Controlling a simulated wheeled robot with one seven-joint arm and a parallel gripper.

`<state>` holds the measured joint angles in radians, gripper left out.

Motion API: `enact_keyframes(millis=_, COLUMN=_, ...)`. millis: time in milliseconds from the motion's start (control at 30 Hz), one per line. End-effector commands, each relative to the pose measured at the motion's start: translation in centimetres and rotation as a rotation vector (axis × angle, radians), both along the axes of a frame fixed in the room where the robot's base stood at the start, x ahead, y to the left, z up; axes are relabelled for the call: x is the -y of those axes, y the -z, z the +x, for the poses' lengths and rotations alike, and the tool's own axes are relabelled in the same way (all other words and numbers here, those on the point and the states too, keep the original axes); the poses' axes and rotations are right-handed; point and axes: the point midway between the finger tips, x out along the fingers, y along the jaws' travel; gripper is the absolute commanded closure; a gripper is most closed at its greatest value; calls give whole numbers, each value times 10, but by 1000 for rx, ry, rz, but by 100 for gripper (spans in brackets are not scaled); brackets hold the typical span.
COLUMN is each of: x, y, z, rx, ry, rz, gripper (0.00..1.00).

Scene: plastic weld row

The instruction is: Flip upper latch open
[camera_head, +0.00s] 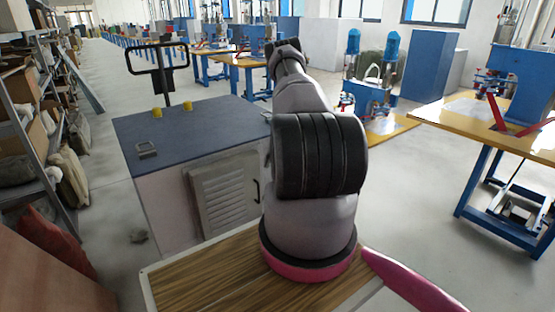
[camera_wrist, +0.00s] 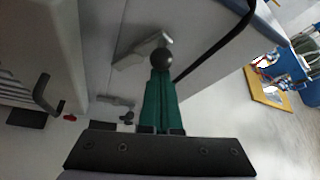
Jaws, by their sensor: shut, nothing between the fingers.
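The grey upper latch (camera_wrist: 143,50) is a light metal lever on the pale cabinet side in the wrist view. A dark round knob (camera_wrist: 162,59) shows at its lower right end. My gripper (camera_wrist: 160,76) has green fingers, shut together and empty, with their tips right at the knob. I cannot tell whether they touch it. A second, smaller grey latch (camera_wrist: 115,101) sits lower left of the fingers. In the head view the grey cabinet (camera_head: 160,205) with a louvred door (camera_head: 225,192) stands left of my arm. My gripper and the latches are hidden there.
A black handle (camera_wrist: 46,96) and a small red part (camera_wrist: 70,117) lie to the left in the wrist view. A dark edge curves close on the right. A yellow-topped bench (camera_head: 450,117) stands right; grey floor (camera_head: 400,190) between is open.

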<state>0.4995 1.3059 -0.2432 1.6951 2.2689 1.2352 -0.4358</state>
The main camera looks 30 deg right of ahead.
Motion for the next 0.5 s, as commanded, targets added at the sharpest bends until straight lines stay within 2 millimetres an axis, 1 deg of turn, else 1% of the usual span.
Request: enact_keyframes(millis=500, x=-7, y=-5, z=0, rx=0, ry=-1, rz=2, gripper=100)
